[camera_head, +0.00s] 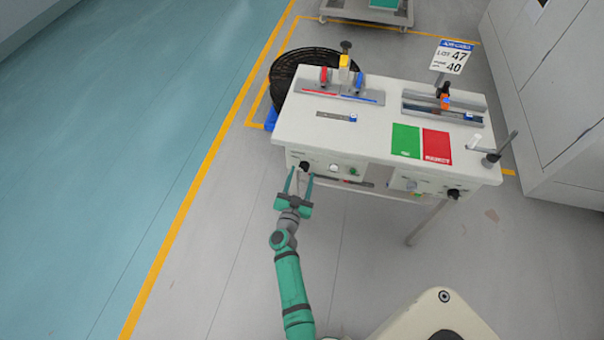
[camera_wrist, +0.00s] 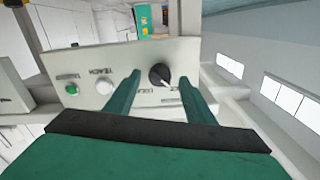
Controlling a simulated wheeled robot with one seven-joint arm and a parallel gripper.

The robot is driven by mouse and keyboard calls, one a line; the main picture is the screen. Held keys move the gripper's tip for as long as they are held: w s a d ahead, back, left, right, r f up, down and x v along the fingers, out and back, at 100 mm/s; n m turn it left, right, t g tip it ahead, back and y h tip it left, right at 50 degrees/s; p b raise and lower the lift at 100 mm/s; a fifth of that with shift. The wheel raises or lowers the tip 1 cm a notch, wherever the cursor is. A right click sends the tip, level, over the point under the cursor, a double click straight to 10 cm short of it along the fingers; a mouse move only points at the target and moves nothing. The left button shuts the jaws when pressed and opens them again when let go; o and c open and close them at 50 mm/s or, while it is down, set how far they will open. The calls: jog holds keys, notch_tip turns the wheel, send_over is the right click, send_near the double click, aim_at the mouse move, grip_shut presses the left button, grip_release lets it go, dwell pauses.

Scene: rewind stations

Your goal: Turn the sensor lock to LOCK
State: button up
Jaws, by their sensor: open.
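The black sensor lock knob (camera_wrist: 160,74) sits on a pale panel (camera_wrist: 120,58) in the wrist view, with small lettering around it that I cannot read clearly. In the head view the knob (camera_head: 304,166) is on the left of the station's front face. My gripper (camera_wrist: 156,84) is open, with one green finger on either side of the knob. I cannot tell whether either finger touches it. In the head view my gripper (camera_head: 299,178) reaches up to the panel from the front.
A white button (camera_wrist: 104,86) and a green button (camera_wrist: 71,88) share the panel. The station table (camera_head: 372,122) carries a green pad (camera_head: 405,140), a red pad (camera_head: 437,146) and rail fixtures. A black reel (camera_head: 290,80) stands behind its left end. Floor to the left is clear.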

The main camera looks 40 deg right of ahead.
jog(key=shift+w+d, duration=0.5)
jog(key=shift+d, duration=0.05)
jog(key=shift+c, duration=0.7)
jog(key=c, duration=0.9)
